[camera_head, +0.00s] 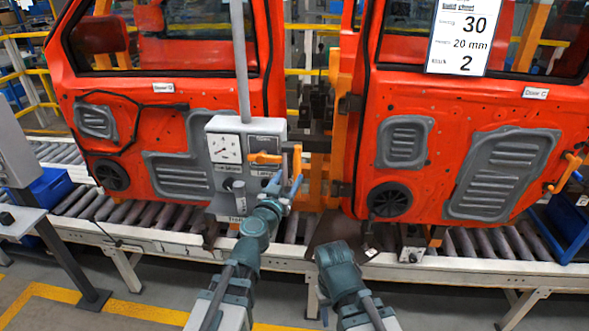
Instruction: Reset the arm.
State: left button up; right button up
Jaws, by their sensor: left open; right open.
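My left gripper (285,182) is open in front of the grey control box (246,150). Its fingers are close to an orange handle (265,157) and an upright orange part (297,163) at the box's right side; I cannot tell whether they touch. My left arm reaches up from the bottom middle. My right arm comes in from the bottom, right of the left arm. My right gripper (338,248) is low in front of the conveyor, apart from the doors, with its fingers mostly hidden. Nothing shows held in it.
Two orange-red doors, a left one (165,110) and a right one (470,140), stand over a roller conveyor (150,232). A white sign (463,35) hangs on the right door. A grey stand (20,220) is at the left. The floor in front is clear.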

pick_arm(q)
jog(key=shift+v, duration=1.2)
